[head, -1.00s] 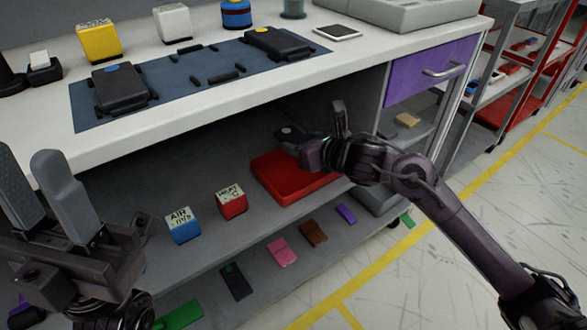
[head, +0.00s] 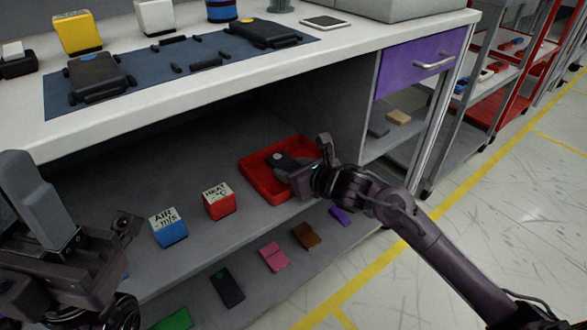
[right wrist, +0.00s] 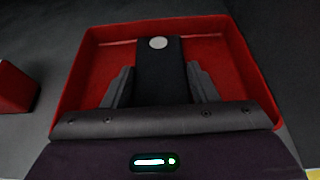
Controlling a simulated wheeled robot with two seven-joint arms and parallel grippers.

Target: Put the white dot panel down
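The white dot panel (head: 283,160) is a dark, flat piece with a pale round dot near its far end. My right gripper (head: 303,163) has its fingers on both sides of the panel and holds it over the red tray (head: 258,181). In the right wrist view the panel (right wrist: 161,75) lies between the two fingers, its dot end near the far wall of the tray (right wrist: 88,75). I cannot tell whether the panel touches the tray floor. My left gripper (head: 14,180) is at the lower left, partly cut off, fingers apart and empty.
A red HEAT block (head: 219,203) and a blue AIR block (head: 168,229) stand left of the tray on the same shelf. The worktop (head: 180,92) overhangs the shelf. A purple drawer (head: 420,65) is at the right. Several coloured pieces lie on the lower shelf.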

